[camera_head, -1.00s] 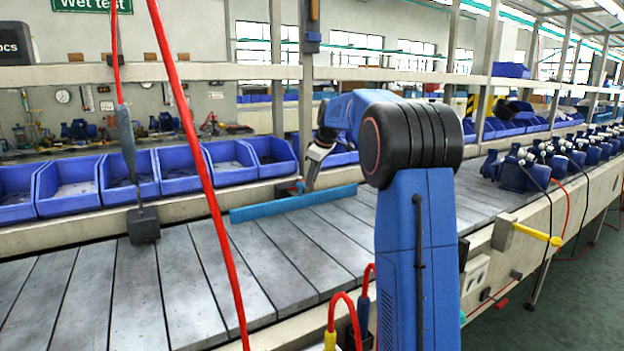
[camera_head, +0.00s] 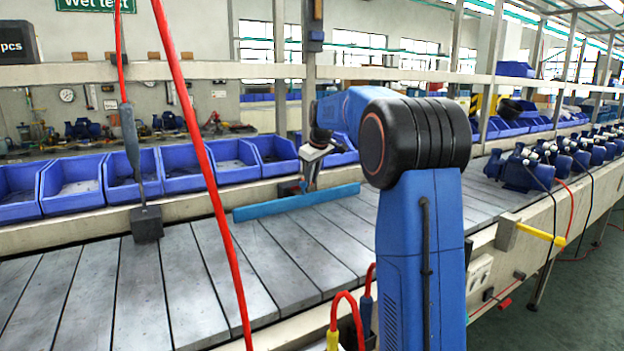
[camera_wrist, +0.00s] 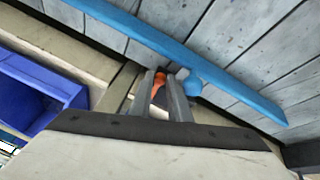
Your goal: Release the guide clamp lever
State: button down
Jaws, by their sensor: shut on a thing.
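The guide clamp lever (camera_wrist: 160,78) is a small orange-red handle in the wrist view, beside the blue guide rail (camera_wrist: 190,60). My gripper (camera_wrist: 167,92) has its two grey fingers on either side of the lever and is shut on it. A round blue knob (camera_wrist: 193,85) sits just right of the fingers, by the rail. In the head view the guide rail (camera_head: 297,202) lies along the far side of the conveyor. My gripper (camera_head: 305,186) reaches down at the dark clamp body (camera_head: 288,189) behind it. The lever is mostly hidden there.
Blue bins (camera_head: 133,178) line the ledge behind the grey slatted conveyor (camera_head: 140,290). A red cable (camera_head: 205,165) and a hanging grey tool (camera_head: 146,222) are at the left. Blue pumps (camera_head: 527,170) stand on the right. The conveyor's near left part is clear.

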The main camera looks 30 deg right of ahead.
jog(key=c, duration=1.7)
grip_release()
jog(key=shift+o, duration=0.2)
